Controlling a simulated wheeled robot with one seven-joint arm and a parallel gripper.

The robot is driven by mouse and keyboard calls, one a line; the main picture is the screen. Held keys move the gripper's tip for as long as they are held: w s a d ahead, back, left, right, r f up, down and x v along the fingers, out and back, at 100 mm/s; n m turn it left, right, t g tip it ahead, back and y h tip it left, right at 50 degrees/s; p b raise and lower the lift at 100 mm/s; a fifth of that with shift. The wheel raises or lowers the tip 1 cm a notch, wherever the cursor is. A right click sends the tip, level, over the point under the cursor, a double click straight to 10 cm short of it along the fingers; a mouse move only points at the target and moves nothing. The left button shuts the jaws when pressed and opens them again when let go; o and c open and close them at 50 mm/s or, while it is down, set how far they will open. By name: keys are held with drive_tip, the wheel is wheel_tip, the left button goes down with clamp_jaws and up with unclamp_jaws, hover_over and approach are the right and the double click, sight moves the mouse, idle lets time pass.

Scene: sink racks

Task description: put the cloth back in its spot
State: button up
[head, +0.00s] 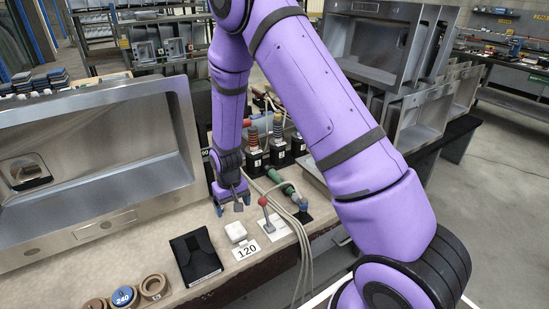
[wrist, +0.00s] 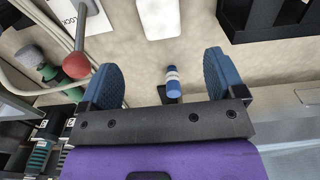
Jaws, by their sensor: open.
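A small white folded piece, which looks like the cloth (head: 236,232), lies on the worktop just behind a card marked 120. In the wrist view the white cloth (wrist: 160,18) is at the top middle, cut off by the frame edge. My gripper (head: 238,198) points down over the worktop, a little beyond the cloth. In the wrist view my gripper (wrist: 160,62) has its two blue fingers wide apart with nothing held. A small blue and white cylinder (wrist: 173,82) shows below, between the fingers. I cannot tell which place is the cloth's spot.
A red-knobbed lever (head: 262,201) stands close right of my gripper; the red knob (wrist: 76,64) is beside the left finger. A black folded pouch (head: 195,255) lies left of the cloth. A steel sink (head: 90,170) fills the left. Hoses and green pipework (head: 277,180) crowd the right.

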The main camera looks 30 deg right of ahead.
drive_tip(key=s+d+r+t, duration=0.15)
drive_tip(key=s+r, duration=0.25)
drive_tip(key=r, duration=1)
drive_tip(key=s+d+r+t, duration=0.15)
drive_tip(key=s+r, duration=0.25)
drive_tip(key=r, duration=1)
drive_tip(key=s+d+r+t, duration=0.1)
drive_tip(key=s+d+r, duration=0.1)
drive_tip(key=s+r, duration=0.4)
drive_tip(key=s+d+r+t, duration=0.1)
drive_tip(key=s+r, duration=0.5)
drive_tip(key=s, duration=0.9)
drive_tip(key=shift+d+r, duration=0.35)
drive_tip(key=shift+d, duration=0.1)
